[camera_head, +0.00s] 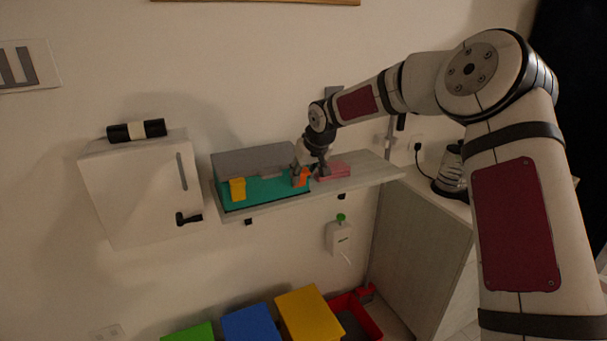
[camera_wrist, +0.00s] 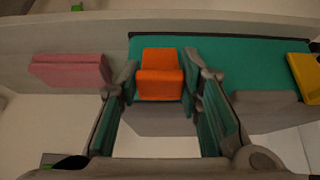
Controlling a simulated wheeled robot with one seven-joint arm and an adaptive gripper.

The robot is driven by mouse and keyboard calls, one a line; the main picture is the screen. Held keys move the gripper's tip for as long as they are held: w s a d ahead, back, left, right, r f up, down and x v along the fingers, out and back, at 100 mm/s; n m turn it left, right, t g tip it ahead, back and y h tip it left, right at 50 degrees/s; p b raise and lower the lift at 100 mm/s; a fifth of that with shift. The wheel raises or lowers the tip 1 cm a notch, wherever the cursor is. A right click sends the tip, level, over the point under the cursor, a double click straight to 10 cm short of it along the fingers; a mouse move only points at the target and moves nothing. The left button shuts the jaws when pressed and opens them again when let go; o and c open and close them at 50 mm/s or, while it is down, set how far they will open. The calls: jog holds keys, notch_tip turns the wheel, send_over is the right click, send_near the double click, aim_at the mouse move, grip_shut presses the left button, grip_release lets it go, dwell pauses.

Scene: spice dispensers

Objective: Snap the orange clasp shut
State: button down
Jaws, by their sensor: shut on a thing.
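The orange clasp (camera_head: 300,177) is on the right part of a teal case with a grey top (camera_head: 255,161) on the wall shelf. In the wrist view the orange clasp (camera_wrist: 160,73) is a block with a fold line across it, set against the case's teal part (camera_wrist: 235,62). My gripper (camera_wrist: 161,85) has a fingertip on either side of the clasp and is shut on it. In the head view my gripper (camera_head: 307,172) comes down from above and partly hides the clasp. I cannot tell whether the clasp is latched.
A yellow clasp (camera_head: 237,189) sits on the case's left part. A pink block (camera_head: 333,171) lies on the shelf (camera_head: 365,174) close to my gripper. A white cabinet (camera_head: 140,195) hangs left of the shelf. Coloured bins, including a yellow one (camera_head: 308,314), stand below.

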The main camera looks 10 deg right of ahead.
jog(key=c, duration=1.1)
grip_release()
jog(key=v, duration=1.2)
jog(key=shift+w, duration=0.1)
